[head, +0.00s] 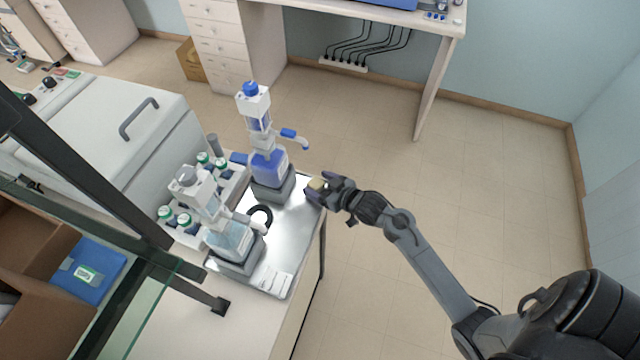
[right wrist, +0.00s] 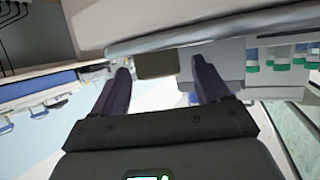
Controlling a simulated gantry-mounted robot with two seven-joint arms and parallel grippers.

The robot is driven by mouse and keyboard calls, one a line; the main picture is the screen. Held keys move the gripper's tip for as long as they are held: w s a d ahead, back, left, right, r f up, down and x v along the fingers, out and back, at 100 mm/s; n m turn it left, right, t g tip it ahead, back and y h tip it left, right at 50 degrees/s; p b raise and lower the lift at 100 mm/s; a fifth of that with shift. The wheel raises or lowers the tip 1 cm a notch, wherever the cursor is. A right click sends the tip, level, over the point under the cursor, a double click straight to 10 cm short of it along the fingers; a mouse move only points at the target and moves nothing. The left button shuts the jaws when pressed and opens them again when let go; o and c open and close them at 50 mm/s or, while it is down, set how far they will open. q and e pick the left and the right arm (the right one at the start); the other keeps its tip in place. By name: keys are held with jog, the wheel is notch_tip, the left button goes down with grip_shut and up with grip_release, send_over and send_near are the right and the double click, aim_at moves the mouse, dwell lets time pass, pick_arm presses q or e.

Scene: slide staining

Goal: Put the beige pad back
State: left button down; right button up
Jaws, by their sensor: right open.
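The beige pad (head: 317,184) is a small block at the right edge of the metal tray (head: 298,208), in the head view. In the right wrist view the pad (right wrist: 157,63) looks dark brown, in shade. My right gripper (head: 321,190) is at the pad with its fingers apart. In the right wrist view the pad shows between the two fingertips (right wrist: 160,70), with a gap on each side. I cannot tell whether the pad rests on the tray. My left gripper is not in view.
A blue-liquid dispenser bottle (head: 268,165) stands left of the gripper. A clear dispenser bottle (head: 228,238), a black ring (head: 261,216) and white strips (head: 273,281) are on the tray. Green-capped bottles (head: 221,164) stand behind. The floor (head: 480,190) to the right is clear.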

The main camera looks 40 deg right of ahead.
jog(key=shift+r, duration=0.1)
jog(key=shift+s+r, duration=0.1)
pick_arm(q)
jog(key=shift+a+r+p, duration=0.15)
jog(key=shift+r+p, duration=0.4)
pick_arm(e)
jog(key=v, duration=1.1)
jog(key=s+a+g+h, duration=0.1)
jog(key=s+a+g, duration=0.8)
jog(key=s+a, duration=0.3)
jog(key=s, duration=0.3)
jog(key=shift+s+a+n+g, duration=0.3)
jog(key=shift+s+a+g, duration=0.05)
jog(key=shift+g, duration=0.05)
jog(key=shift+r, duration=0.15)
